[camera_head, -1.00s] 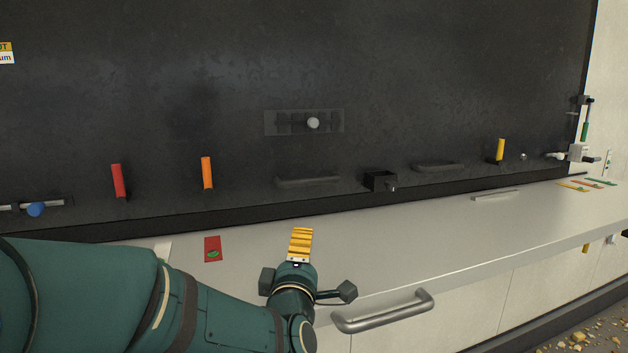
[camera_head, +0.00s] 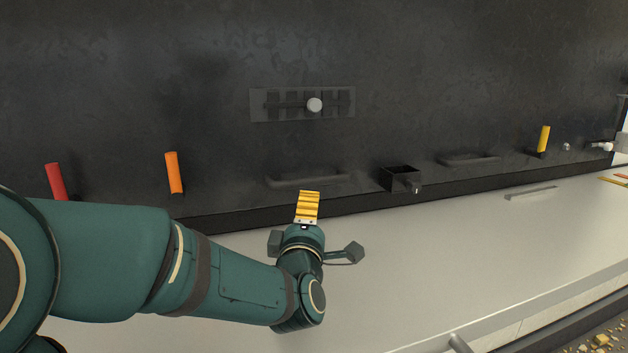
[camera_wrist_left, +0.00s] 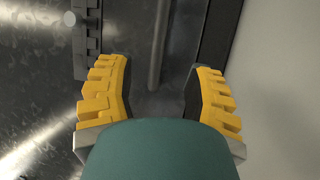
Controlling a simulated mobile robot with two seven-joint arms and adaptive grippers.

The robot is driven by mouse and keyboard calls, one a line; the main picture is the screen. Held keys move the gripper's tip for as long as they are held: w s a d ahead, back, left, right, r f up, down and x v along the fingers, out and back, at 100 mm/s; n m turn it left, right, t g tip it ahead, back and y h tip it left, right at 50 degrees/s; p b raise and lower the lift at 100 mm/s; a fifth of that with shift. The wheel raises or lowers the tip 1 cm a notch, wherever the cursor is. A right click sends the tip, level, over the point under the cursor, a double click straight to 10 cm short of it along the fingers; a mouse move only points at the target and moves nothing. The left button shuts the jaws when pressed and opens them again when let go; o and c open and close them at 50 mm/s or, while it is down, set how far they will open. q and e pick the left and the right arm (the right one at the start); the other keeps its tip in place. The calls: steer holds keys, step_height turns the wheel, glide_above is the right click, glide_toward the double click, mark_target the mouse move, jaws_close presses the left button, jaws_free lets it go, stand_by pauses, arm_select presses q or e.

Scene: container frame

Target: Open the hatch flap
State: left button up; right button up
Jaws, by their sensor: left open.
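I cannot tell for sure which part is the hatch flap. A slotted dark plate (camera_head: 275,105) with a pale round knob (camera_head: 314,105) is set in the black panel. Below it a dark bar handle (camera_head: 300,180) runs sideways. My left gripper (camera_head: 308,194) is in front of the panel, its yellow fingers just below the bar in the picture. In the left wrist view the fingers (camera_wrist_left: 161,68) are apart and empty, the bar (camera_wrist_left: 158,45) runs ahead between them, and the plate (camera_wrist_left: 80,45) and knob (camera_wrist_left: 69,18) are at upper left. My right gripper is out of view.
A small dark box (camera_head: 400,180) juts from the panel right of my left gripper, with another dark bar (camera_head: 468,159) beyond it. Red (camera_head: 55,181), orange (camera_head: 174,172) and yellow (camera_head: 544,139) handles stick out. The light countertop (camera_head: 450,260) below is mostly clear.

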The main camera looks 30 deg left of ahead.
mark_target(313, 184)
arm_select(q)
steer(key=b+x, duration=0.1)
steer(key=x, duration=1.1)
steer(key=shift+w+a, duration=0.15)
steer(key=shift+r, duration=0.1)
jaws_close()
